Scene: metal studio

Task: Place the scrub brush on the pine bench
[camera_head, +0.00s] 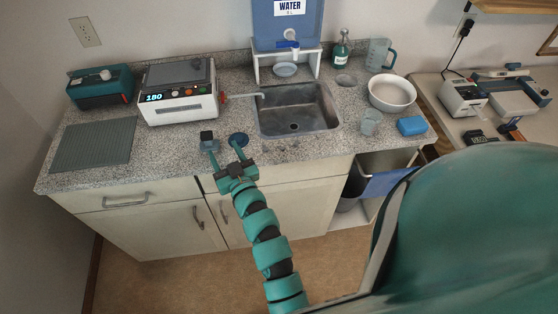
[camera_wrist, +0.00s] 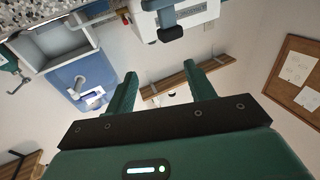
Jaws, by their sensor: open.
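My gripper (camera_head: 222,142) is open and empty. It is over the front edge of the counter, left of the sink, with its two fingers apart. In the wrist view its fingers (camera_wrist: 160,76) are spread with nothing held between them. I cannot make out a scrub brush in either view.
The speckled counter (camera_head: 185,153) holds a grey ribbed mat (camera_head: 93,145), a white device (camera_head: 178,106), a sink (camera_head: 297,110), a white bowl (camera_head: 391,94), a glass (camera_head: 370,123) and a blue sponge (camera_head: 412,126). A second table (camera_head: 451,118) with instruments stands at right.

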